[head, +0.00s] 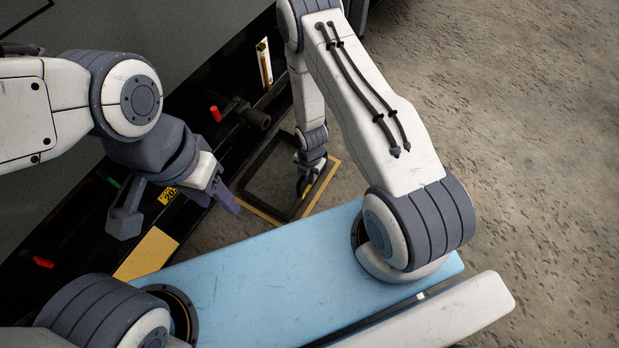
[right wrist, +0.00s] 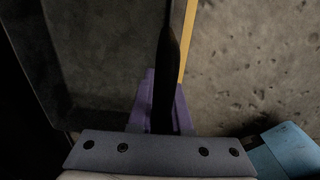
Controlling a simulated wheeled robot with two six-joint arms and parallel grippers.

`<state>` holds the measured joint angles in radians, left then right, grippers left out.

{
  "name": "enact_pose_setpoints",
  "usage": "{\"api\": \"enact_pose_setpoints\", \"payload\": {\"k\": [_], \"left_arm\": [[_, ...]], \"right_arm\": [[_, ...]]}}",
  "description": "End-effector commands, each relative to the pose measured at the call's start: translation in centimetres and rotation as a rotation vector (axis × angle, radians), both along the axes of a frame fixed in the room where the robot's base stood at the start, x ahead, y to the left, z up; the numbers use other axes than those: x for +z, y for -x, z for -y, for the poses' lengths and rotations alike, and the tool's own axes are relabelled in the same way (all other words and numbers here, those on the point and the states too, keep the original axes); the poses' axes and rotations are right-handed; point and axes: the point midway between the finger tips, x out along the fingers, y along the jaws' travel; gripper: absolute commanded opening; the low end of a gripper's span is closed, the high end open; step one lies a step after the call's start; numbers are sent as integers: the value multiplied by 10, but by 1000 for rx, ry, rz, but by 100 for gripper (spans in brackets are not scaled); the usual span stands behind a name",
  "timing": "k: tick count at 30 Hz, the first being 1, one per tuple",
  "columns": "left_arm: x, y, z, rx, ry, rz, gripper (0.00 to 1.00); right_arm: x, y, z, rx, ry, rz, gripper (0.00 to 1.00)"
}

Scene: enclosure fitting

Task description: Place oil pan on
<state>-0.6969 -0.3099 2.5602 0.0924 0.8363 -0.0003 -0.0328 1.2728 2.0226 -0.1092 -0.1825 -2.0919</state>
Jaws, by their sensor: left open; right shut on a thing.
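The oil pan (head: 267,206) looks like a dark, shallow, rimmed tray beside the black machine, low over the floor. My right gripper (head: 305,187) is shut on its right rim. In the right wrist view, the pan's dark wall (right wrist: 166,70) stands between the purple fingers (right wrist: 158,105), with the pan's inside to the left. My left gripper (head: 176,210) is open and empty, to the left of the pan and in front of the machine's lower edge. I cannot tell whether the pan touches the floor or the machine.
The black machine frame (head: 75,215) runs diagonally along the left, with red knobs (head: 215,113) and a yellow label. Yellow strips (head: 321,190) border the pan's near and right sides. A yellow panel (head: 147,254) lies nearer. The concrete floor (head: 530,130) is clear to the right.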

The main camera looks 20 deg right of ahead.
Motion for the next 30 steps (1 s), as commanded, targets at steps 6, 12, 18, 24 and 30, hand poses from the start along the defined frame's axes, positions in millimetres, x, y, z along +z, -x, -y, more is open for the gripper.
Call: {"api": "enact_pose_setpoints", "payload": {"k": [6, 12, 18, 24, 30], "left_arm": [[1, 0, 0, 0, 0, 0, 50], [0, 0, 0, 0, 0, 0, 50], [0, 0, 0, 0, 0, 0, 50], [11, 0, 0, 0, 0, 0, 50], [40, 0, 0, 0, 0, 0, 50]], "right_arm": [[1, -1, 0, 1, 0, 2, 0], [-1, 0, 0, 1, 0, 0, 47], [-1, 0, 0, 1, 0, 0, 47], [15, 0, 0, 0, 0, 0, 47], [58, 1, 1, 0, 0, 0, 47]]}}
